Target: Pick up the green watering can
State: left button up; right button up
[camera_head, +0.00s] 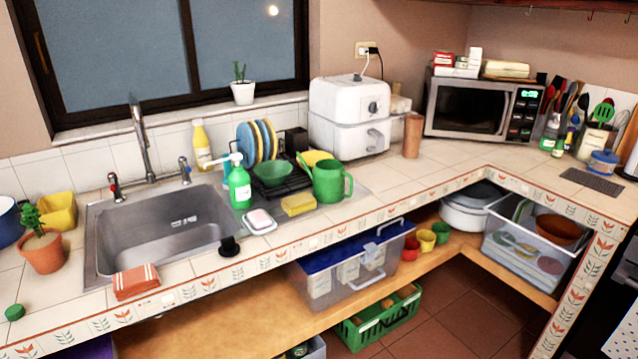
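The green watering can (328,183) stands upright on the tiled counter, to the right of the sink and near the front edge. Its handle is on the right side and its spout points up to the left. A yellow sponge (298,204) lies just left of it, and a green bowl (273,173) in a black dish rack is behind it to the left. Neither of my grippers shows in the head view.
A green soap bottle (239,185) and a soap dish (259,221) stand between sink (165,232) and can. A white air fryer (349,117) is behind the can, with a brown cylinder (412,136) to the right. The counter right of the can is clear.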

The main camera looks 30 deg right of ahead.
aim_at(328, 177)
jog(key=i+j+z, duration=0.4)
jog(key=i, duration=0.15)
jog(key=i+j+z, duration=0.35)
jog(key=i+j, duration=0.15)
